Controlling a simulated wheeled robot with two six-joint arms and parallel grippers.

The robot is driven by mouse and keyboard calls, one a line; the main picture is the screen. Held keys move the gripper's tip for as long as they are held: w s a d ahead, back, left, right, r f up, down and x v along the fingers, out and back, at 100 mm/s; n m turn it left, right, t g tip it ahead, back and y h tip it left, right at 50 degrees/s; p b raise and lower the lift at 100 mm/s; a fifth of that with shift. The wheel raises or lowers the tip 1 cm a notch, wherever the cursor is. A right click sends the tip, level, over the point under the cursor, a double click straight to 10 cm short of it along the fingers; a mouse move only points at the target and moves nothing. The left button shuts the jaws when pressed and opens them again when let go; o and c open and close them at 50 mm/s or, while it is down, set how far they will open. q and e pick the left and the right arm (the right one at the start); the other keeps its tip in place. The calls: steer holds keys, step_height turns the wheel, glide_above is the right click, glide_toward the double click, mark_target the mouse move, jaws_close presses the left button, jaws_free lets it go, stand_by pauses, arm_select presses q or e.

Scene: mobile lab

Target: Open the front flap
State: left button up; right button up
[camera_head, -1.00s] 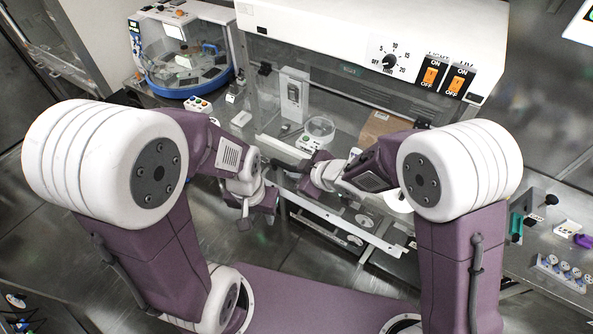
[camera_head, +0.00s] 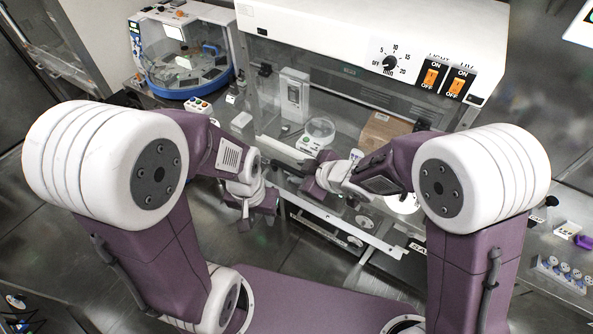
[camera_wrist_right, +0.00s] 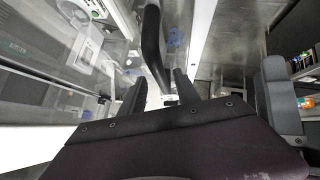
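The front flap (camera_head: 283,150) is the clear panel on the front of the white-topped cabinet; its pale lower edge shows near my grippers. In the right wrist view a black curved handle (camera_wrist_right: 152,45) reaches down to my right gripper (camera_wrist_right: 160,88). The fingers are apart on either side of the handle's lower end; I cannot tell whether they touch it. In the head view my right gripper (camera_head: 312,186) is at the cabinet front, partly hidden by its own wrist. My left gripper (camera_head: 255,212) hangs lower left, away from the handle; its finger gap is unclear.
The cabinet (camera_head: 370,22) has a dial and two orange switches. Inside are a cardboard box (camera_head: 380,130) and a round clear-lidded device (camera_head: 319,130). A blue-rimmed machine (camera_head: 185,60) stands at left. A bench with small labware (camera_head: 560,270) is at right. Open floor lies at lower left.

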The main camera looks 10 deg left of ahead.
steer(key=p+v, duration=0.1)
steer(key=v, duration=0.6)
